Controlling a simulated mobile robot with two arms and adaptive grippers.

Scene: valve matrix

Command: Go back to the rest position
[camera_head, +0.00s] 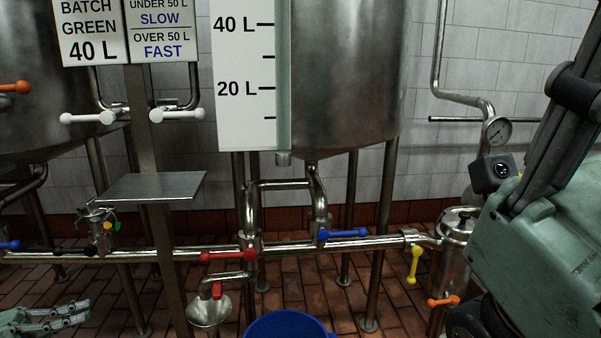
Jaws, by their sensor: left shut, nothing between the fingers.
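My left gripper (84,312) is low in the left corner of the head view, with its fingers pointing right. It is shut and empty, and apart from the pipes and valves above it. My right arm (545,240) fills the right edge as a large green link. Its gripper is out of view.
A steel tank with a level scale (248,75) stands in the middle. A pipe line carries red (228,255), blue (342,234) and yellow (414,265) valve handles. A blue bucket (287,325) and a metal funnel (208,311) sit low in front. A small shelf (155,186) juts out at left.

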